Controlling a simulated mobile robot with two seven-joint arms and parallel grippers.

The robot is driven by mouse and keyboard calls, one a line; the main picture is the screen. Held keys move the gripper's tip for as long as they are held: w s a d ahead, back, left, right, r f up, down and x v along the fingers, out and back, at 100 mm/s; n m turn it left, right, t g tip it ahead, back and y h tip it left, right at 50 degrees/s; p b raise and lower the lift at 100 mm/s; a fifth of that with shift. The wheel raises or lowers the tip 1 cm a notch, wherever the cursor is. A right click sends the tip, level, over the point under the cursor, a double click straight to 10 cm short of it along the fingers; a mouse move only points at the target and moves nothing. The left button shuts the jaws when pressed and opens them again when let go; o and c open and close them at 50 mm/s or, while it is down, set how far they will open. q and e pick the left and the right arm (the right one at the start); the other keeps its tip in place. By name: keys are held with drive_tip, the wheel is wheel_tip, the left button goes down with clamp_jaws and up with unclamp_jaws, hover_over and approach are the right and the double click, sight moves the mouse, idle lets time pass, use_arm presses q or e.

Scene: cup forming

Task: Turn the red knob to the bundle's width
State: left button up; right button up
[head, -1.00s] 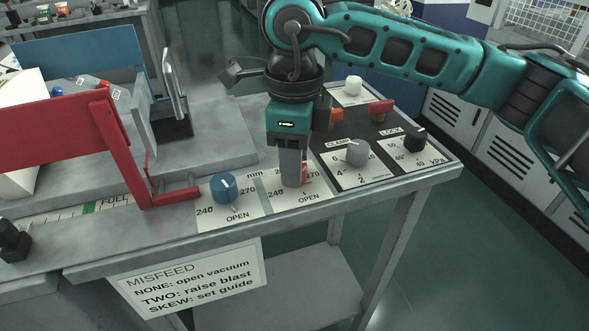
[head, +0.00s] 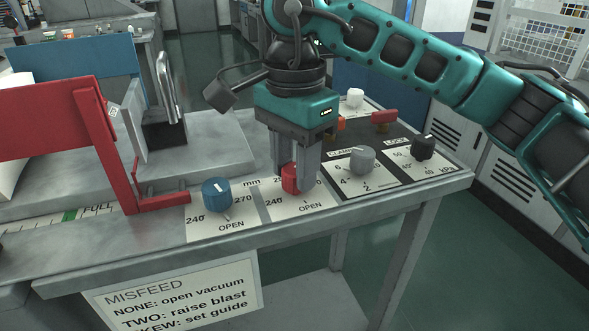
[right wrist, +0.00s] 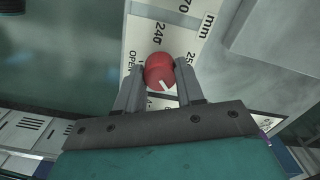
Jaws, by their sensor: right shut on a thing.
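The red knob (head: 291,178) stands on a white dial plate (head: 312,204) marked in mm, with 240 and OPEN printed on it. My right gripper (head: 295,172) points down over it, one finger on each side, shut on the knob. The right wrist view shows the red knob (right wrist: 160,71) between the two fingertips (right wrist: 160,75), its white pointer line toward the lower right. Some dial numbers are covered by the fingers. The bundle's width is not readable here. My left gripper is not in view.
A blue knob (head: 216,193) stands just left on its own mm plate. A grey CLAMP knob (head: 362,159) and a black LOCK knob (head: 423,147) stand to the right. A red guide frame (head: 158,203) is at the left. A MISFEED sign (head: 175,298) hangs at the front.

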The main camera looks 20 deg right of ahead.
drive_tip(key=n+b, duration=0.1)
drive_tip(key=n, duration=0.4)
drive_tip(key=shift+n, duration=0.3)
drive_tip(key=n+b, duration=0.1)
drive_tip(key=n, duration=0.3)
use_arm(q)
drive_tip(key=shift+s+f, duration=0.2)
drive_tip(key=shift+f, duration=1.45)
use_arm(e)
drive_tip(key=shift+r+n, duration=0.1)
drive_tip(key=shift+n, duration=1.2)
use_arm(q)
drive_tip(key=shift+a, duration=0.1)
use_arm(e)
drive_tip(key=o, duration=1)
drive_tip(key=shift+o, duration=0.2)
